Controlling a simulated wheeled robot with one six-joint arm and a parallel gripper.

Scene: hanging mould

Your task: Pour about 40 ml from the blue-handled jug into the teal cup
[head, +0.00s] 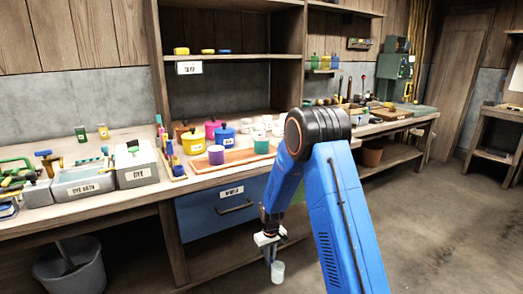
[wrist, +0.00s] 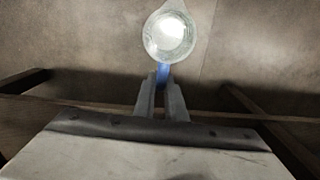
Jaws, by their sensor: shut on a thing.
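My gripper (head: 270,252) is shut on the blue handle of a clear jug (head: 277,272), in front of the bench and below its top. In the wrist view my gripper (wrist: 162,88) pinches the blue handle (wrist: 163,72) between its fingers. The jug (wrist: 168,36) shows from above with a pale content; its level is hard to read. The teal cup (head: 262,146) stands on a wooden tray on the bench, above and behind my gripper in the head view. It is apart from the jug, and its inside is hard to see.
A purple cup (head: 216,155) stands at the left of the wooden tray (head: 237,161). Yellow (head: 193,142), blue (head: 224,138) and magenta pots and several white cups crowd behind it. Grey dye bins (head: 135,165) stand to the left. A blue drawer (head: 220,207) lies below the bench top.

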